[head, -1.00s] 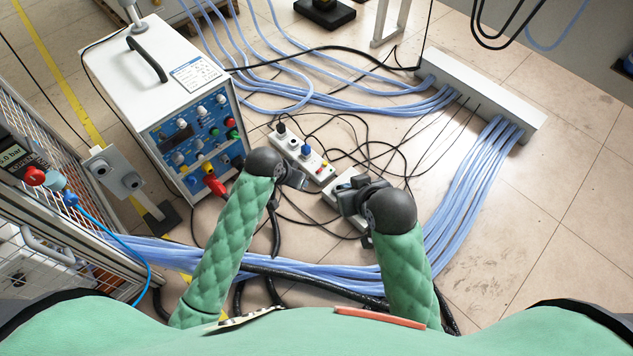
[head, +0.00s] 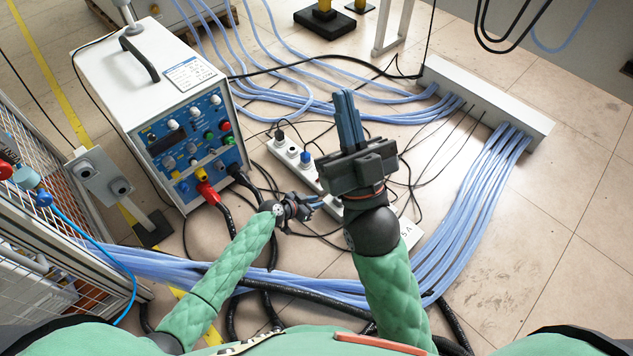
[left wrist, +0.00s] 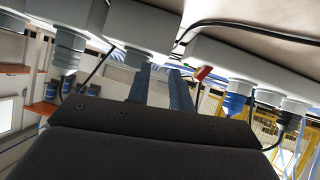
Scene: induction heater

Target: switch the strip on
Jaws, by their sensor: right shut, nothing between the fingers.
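The white power strip (head: 273,147) lies on the floor in the middle of the head view, with a black plug and a blue plug in it. A small red part (left wrist: 203,73), perhaps the strip's switch, shows just right of the fingertips.
The white heater unit (head: 165,75) with a blue panel stands at the left. Black cables lie around the strip. Blue hoses (head: 470,215) run to a grey block (head: 490,95) at the right. A wire-mesh cage (head: 45,195) is at the far left. Floor at the right is clear.

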